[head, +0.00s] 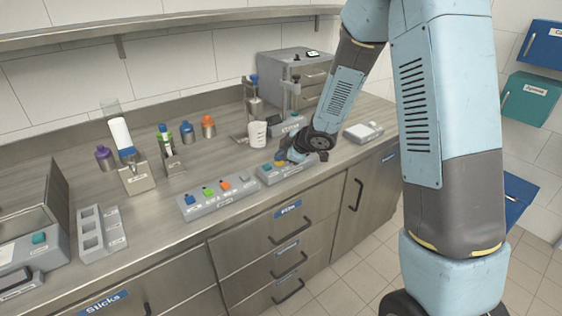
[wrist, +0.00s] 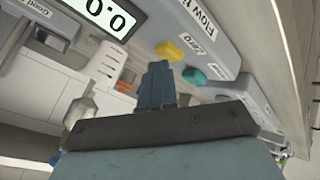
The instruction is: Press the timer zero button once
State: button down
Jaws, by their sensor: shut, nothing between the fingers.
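The timer box (head: 272,177) stands at the counter's front edge, and it fills the top of the wrist view (wrist: 190,20) with a "Flow t..." label and a display reading 0.0 (wrist: 103,17). Its yellow button (wrist: 168,51) has a small label beside it that seems to read "ZERO" (wrist: 197,44). A blue-teal button (wrist: 194,76) sits beside it with another label. In the head view the teal button (head: 267,167) is left of the yellow one. My gripper (wrist: 157,70) is shut and empty, its tips close to the yellow button. I cannot tell whether they touch.
A grey box with blue, green and orange buttons (head: 218,196) stands left of the timer. A white measuring cup (head: 257,134) and a dispenser stand (head: 253,97) are behind. A pale device (head: 363,132) lies to the right. Bottles (head: 187,131) stand farther left.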

aim_at(282, 163)
jog(key=shift+r, duration=0.9)
jog(key=shift+r, duration=2.5)
